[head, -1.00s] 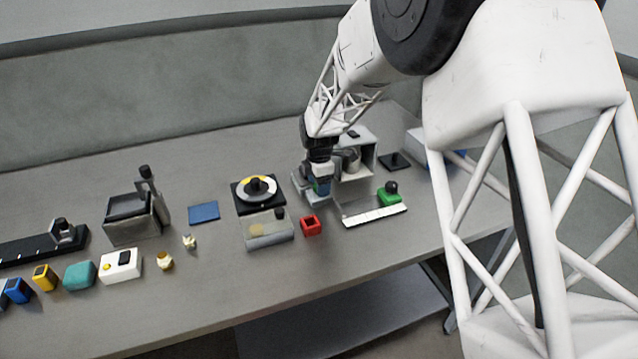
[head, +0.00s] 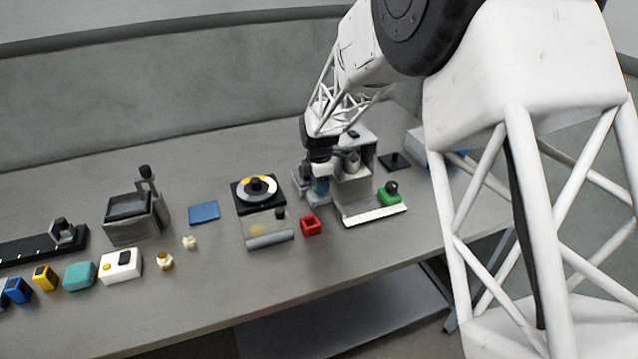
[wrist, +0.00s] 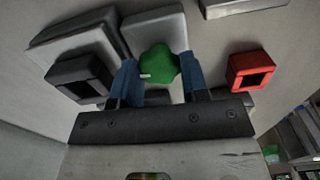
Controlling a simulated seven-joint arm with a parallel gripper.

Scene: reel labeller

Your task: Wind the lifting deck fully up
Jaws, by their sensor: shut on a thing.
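My gripper (head: 320,190) is at the grey unit right of the middle of the table, pointing down. In the wrist view its two blue fingers (wrist: 160,85) are shut on a lobed green knob (wrist: 158,63), one on each side. A pale grey slab (wrist: 153,30) lies right behind the knob, and a darker grey block (wrist: 75,48) stands to its left. I take these to be parts of the lifting deck, but its height cannot be told. In the head view, the gripper hides the knob and much of the unit.
A red hollow block (head: 311,226) stands close to the gripper; it also shows in the wrist view (wrist: 250,70). A grey open housing (head: 362,178) and a green knobbed piece (head: 389,195) are to the right.

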